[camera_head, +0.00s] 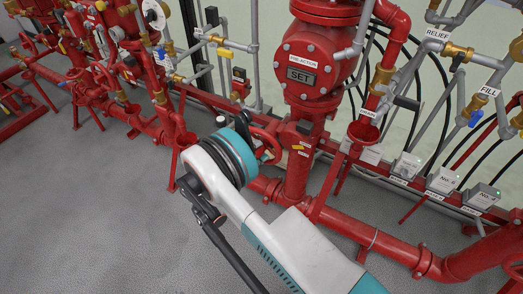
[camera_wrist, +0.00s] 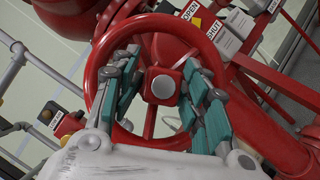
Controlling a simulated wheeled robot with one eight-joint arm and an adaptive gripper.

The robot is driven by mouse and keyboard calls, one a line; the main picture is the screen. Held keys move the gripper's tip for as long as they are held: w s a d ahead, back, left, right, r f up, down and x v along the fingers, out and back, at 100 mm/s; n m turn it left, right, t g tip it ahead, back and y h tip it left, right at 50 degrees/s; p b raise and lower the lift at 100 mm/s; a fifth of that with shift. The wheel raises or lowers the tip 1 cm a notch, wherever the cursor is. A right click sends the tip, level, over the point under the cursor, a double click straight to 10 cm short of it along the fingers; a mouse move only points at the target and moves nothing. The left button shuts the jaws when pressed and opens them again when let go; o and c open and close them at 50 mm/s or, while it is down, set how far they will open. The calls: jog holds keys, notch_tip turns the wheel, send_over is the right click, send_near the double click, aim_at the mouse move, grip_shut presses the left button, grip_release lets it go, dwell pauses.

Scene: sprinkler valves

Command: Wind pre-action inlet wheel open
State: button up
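The red inlet handwheel (camera_wrist: 150,23) fills the middle of the wrist view, with a red square hub and a pale round cap (camera_wrist: 163,87) at its centre. My gripper (camera_wrist: 157,66) is open around the hub, one teal-padded finger on each side, with gaps to the hub. The fingers overlap the wheel's opening; I cannot tell whether they touch the rim or spokes. In the head view the wheel (camera_head: 272,136) shows only partly behind my wrist, below the red pre-action valve body (camera_head: 305,72). The gripper's fingers are mostly hidden there.
OPEN (camera_wrist: 189,11) and SHUT (camera_wrist: 214,30) labels stand just beyond the wheel's upper right. A red pipe (camera_wrist: 270,135) runs close on the right. Several labelled boxes (camera_head: 443,180) line the rail at right. Grey floor (camera_head: 90,220) is clear at left.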

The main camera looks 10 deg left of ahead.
jog(key=shift+a+f, duration=0.1)
jog(key=s, duration=0.1)
jog(key=s+a, duration=0.1)
jog(key=shift+s, duration=0.35)
jog(key=m+g+y, duration=0.1)
jog(key=m+y, duration=0.2)
jog(key=m, duration=0.1)
jog(key=m+y, duration=0.3)
jog(key=m, duration=0.2)
jog(key=m+g+y+p, duration=0.1)
jog(key=m+y, duration=0.1)
jog(key=m, duration=0.2)
jog(key=shift+m+g+y, duration=0.3)
jog(key=shift+m+y, duration=0.1)
